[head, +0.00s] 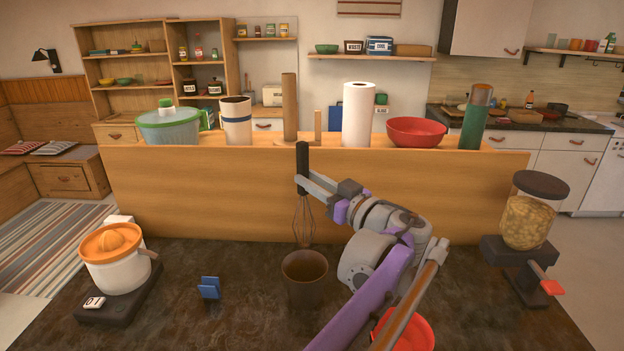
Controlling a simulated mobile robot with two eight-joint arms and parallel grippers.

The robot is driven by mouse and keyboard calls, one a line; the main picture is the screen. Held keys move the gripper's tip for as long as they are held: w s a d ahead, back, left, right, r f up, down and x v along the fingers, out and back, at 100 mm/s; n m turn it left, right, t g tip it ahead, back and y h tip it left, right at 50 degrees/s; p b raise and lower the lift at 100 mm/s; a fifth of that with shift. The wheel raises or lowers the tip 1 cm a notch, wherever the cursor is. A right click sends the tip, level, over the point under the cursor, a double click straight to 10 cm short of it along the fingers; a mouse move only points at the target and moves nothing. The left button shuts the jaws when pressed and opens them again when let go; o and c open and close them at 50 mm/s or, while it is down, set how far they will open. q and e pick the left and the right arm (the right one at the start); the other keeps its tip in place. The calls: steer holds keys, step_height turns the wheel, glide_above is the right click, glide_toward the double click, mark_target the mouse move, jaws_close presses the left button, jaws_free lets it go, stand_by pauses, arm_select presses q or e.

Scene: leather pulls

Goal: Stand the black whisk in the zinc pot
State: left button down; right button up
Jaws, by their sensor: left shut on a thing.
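The black whisk (303,158) is upright in the head view, black handle up and wire loops down. My left gripper (304,183) is shut on the lower part of its handle. The zinc pot (304,289) looks dark brown and stands open on the dark counter, below the whisk. The wire end shows just above the pot's far rim; I cannot tell whether it is directly over the opening or behind it. My left arm passes just right of the pot. My right gripper is not in view.
A blue stand (209,287) and an orange-topped juicer (113,255) are left of the pot. A red bowl (413,332) is at the front right, partly hidden. A grain dispenser (533,222) stands far right. A wooden ledge (200,190) rises behind the counter, with several containers on top.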

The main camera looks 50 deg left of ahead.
arm_select(q)
steer(key=b, duration=0.3)
glide_above(312, 230)
steer(key=shift+f, duration=2.25)
steer(key=shift+f+b, duration=2.1)
steer(key=shift+f, duration=1.85)
steer(key=c, duration=0.6)
jaws_free()
steer(key=d, duration=0.7)
steer(key=w+d, duration=0.1)
steer(key=d, duration=0.2)
steer(key=shift+d+f, duration=0.4)
steer(key=shift+f, duration=0.1)
